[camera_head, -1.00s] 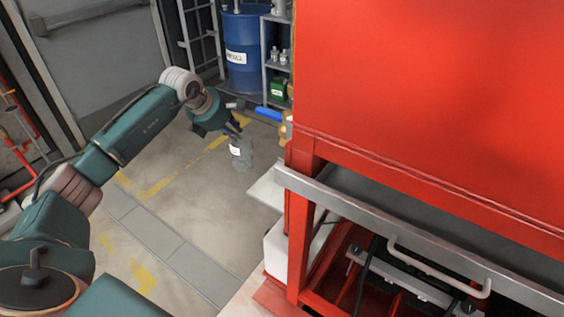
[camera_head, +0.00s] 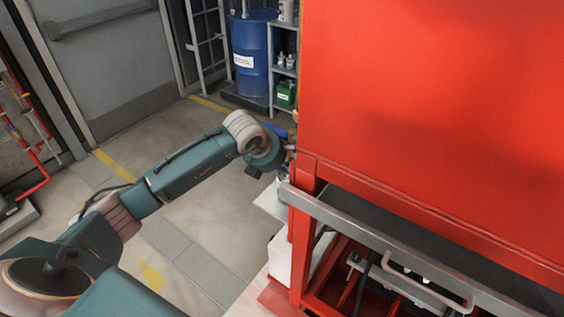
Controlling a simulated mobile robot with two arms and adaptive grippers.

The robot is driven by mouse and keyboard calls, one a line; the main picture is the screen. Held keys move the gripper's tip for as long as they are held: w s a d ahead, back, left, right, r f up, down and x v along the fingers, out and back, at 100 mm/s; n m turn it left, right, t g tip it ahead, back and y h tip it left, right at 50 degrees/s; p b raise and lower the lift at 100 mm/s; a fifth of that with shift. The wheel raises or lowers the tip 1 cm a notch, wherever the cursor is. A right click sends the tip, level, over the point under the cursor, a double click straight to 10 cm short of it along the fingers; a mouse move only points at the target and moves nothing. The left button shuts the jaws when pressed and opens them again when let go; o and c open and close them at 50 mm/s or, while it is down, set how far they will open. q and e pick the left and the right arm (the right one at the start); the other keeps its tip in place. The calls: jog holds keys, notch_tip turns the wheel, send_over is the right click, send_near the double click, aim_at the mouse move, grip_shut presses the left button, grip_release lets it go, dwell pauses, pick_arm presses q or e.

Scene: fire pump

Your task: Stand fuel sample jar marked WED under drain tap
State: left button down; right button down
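My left gripper (camera_head: 279,168) is at the left edge of the red tank housing, above a small pale shelf (camera_head: 268,204). Its fingers are mostly hidden by its own wrist and the housing. A sliver of the grey sample jar (camera_head: 282,182) shows below the gripper, just above or at the shelf; I cannot tell whether it touches. Its label cannot be read. The blue lever (camera_head: 281,133) of the drain tap shows just beyond my wrist, with the rest of the tap mostly hidden. My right gripper is not in view.
The red housing (camera_head: 430,100) and its steel rail (camera_head: 380,238) fill the right side. A blue drum (camera_head: 250,55) and a grey rack (camera_head: 284,75) with small bottles and a green box stand behind. The floor at left is open.

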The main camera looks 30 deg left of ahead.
pick_arm(q)
jog(key=shift+a, duration=0.1)
jog(key=c, duration=1.6)
grip_release()
jog(key=b+v, duration=0.3)
jog(key=v, duration=0.9)
